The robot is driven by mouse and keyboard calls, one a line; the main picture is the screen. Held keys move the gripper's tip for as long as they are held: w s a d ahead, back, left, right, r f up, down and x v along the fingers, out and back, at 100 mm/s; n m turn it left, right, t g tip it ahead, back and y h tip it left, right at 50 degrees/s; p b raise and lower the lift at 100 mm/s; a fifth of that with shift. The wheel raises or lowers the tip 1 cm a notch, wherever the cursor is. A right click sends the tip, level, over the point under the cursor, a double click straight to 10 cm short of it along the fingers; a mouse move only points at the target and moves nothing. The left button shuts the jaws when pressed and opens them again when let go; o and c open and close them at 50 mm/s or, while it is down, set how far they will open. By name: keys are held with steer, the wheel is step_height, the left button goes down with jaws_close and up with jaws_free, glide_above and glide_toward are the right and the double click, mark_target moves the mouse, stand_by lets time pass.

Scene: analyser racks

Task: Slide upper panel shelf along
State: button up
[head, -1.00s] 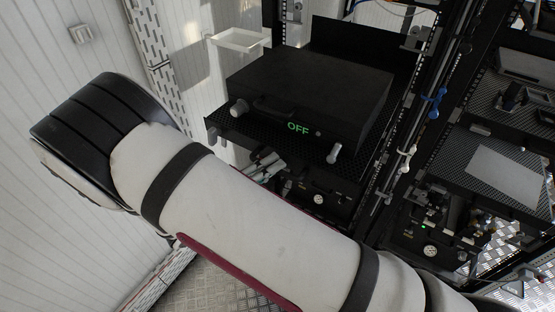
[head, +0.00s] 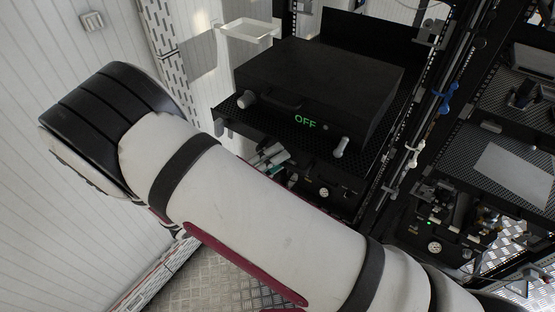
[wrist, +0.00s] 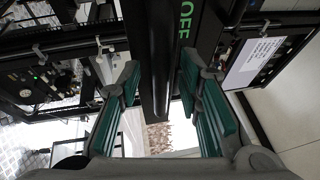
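The upper panel shelf (head: 283,133) is a black perforated tray in the rack. It sticks out toward me and bears a black box (head: 320,80) with a green "OFF" on its front. A grey knob (head: 342,148) shows at the right of the front and another (head: 247,98) at the left. In the wrist view my gripper (wrist: 163,88) has its green-padded fingers apart. A dark upright bar (wrist: 161,75) lies between them, with gaps showing on both sides. I cannot tell exactly which part it is. My gripper does not show in the head view.
Below the shelf are cables and a gauge unit (head: 324,192). A second rack at the right holds a perforated shelf with a pale plate (head: 514,174). A white tray (head: 248,29) is behind. A white wall stands at the left; my arm crosses the foreground.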

steer(key=v, duration=1.1)
steer(key=shift+s+a, duration=0.15)
steer(key=shift+a, duration=0.05)
steer(key=d+r+m+g+y, duration=0.6)
steer(key=d+r+m+g, duration=0.5)
steer(key=d+r+m, duration=0.45)
steer(key=s+d+r+m+t+y, duration=0.2)
steer(key=s+d+r+m+y, duration=0.2)
steer(key=m, duration=0.9)
steer(key=s+d+r+m+t+y, duration=0.3)
steer(key=s+d+m+y, duration=0.4)
steer(key=m, duration=0.6)
steer(key=shift+s+d+r+t, duration=0.3)
steer(key=shift+s+d+r, duration=0.2)
steer(key=shift+s+d, duration=0.3)
